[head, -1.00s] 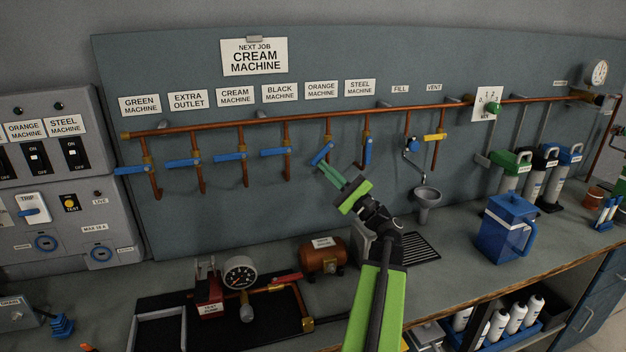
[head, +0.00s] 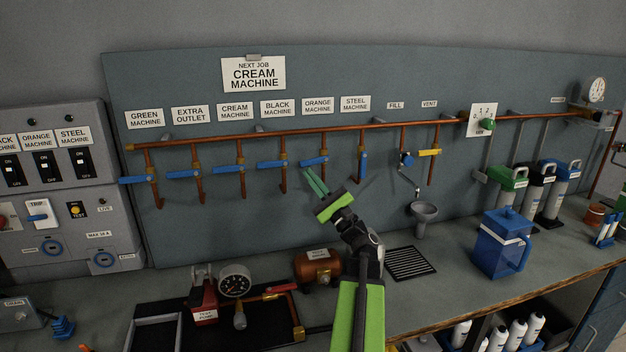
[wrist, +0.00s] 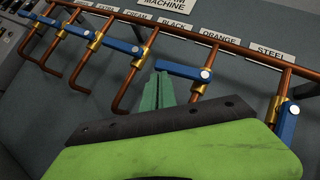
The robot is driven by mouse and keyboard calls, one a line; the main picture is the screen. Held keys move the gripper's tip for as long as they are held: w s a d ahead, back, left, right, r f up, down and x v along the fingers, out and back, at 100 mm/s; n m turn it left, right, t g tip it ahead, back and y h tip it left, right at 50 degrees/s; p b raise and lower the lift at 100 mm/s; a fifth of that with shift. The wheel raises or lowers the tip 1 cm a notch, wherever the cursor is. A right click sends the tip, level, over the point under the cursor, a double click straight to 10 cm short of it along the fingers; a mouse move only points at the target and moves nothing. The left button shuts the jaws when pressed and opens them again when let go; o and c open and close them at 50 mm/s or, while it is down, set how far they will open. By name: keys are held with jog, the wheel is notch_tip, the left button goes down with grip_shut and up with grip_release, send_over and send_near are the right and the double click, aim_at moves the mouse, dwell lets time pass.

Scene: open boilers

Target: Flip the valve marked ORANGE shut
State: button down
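The ORANGE MACHINE label (head: 318,105) hangs above a copper drop pipe with a blue lever valve (head: 314,161). Its lever lies nearly level, across the pipe, pointing left. In the wrist view this lever (wrist: 183,69) also lies across its pipe. My gripper (head: 314,181) is just below the lever's left end, its green fingers pointing up at it. In the wrist view the fingers (wrist: 157,92) lie together with nothing between them. I cannot tell whether the tips touch the lever.
The STEEL lever (head: 362,165) hangs along its pipe close on the right. The BLACK lever (head: 273,164) lies across its pipe close on the left, like the others there. A funnel (head: 424,212), a copper tank (head: 318,266) and a blue jug (head: 503,242) are below.

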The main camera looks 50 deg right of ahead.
jog(key=shift+w+a+r+p, duration=0.2)
jog(key=shift+a+r+p, duration=0.1)
jog(key=shift+r, duration=0.15)
dwell(0.4)
